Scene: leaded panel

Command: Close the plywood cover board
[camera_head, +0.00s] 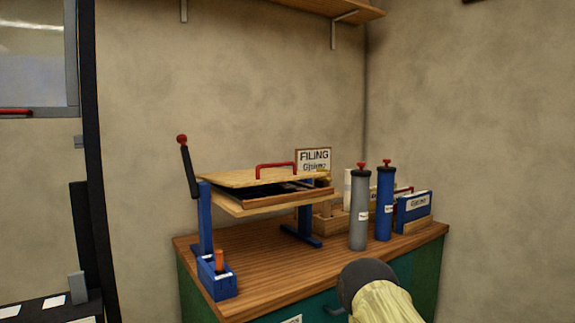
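The plywood cover board (228,179) is a pale, flat panel with a red bar handle (276,165) on top. It lies over a wooden frame (285,199) on a blue-legged stand (203,225). A dark gap shows between the board and the frame, so the board looks slightly raised. What lies inside is mostly hidden. My gripper is not in view. A dark grey and pale yellow rounded part (385,300), probably of my arm, shows at the bottom, in front of the bench and apart from the board.
The stand is on a wooden bench top (285,282). A black lever with a red knob (183,140) rises at its left. A blue box (217,282) stands in front. Grey (359,212) and blue (385,207) cylinders stand at right. A shelf (335,8) hangs above.

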